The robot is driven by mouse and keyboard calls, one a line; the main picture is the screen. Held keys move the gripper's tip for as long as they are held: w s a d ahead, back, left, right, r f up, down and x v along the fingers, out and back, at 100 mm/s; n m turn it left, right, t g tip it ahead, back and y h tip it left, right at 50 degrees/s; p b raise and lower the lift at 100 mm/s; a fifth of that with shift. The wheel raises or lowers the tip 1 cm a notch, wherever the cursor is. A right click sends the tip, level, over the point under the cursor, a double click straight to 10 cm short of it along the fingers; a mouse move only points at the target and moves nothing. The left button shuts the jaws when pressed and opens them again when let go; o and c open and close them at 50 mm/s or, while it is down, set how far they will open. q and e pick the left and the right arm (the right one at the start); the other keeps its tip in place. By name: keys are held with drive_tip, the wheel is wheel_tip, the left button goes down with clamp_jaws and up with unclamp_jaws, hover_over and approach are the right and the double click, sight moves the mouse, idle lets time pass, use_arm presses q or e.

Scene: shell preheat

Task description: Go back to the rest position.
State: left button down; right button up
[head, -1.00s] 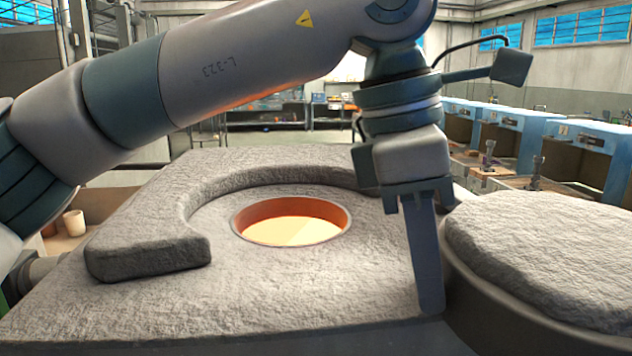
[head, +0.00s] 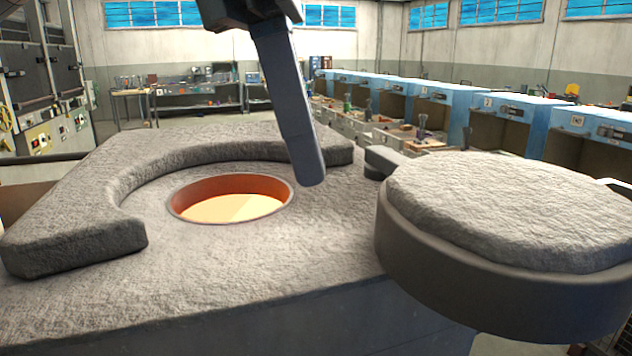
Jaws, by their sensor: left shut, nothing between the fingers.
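My left gripper (head: 313,178) comes down from the top of the head view. Its long blue-grey fingers are together with nothing between them. In the picture the tips are just right of the round glowing opening (head: 230,208) in the furnace top (head: 230,270). I cannot tell how far above the surface they are. The round stone-topped lid (head: 505,210) is swung out to the right, clear of the opening. My right gripper is not in view.
A raised curved rim (head: 80,235) stands around the left and back of the opening. Blue booths (head: 500,125) line the right side behind the lid. A workbench (head: 197,98) and a grey cabinet (head: 42,70) stand at the back left.

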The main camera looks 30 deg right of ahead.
use_arm(q)
drive_tip(key=shift+s+r, duration=0.1)
drive_tip(key=shift+r, duration=0.2)
idle(0.4)
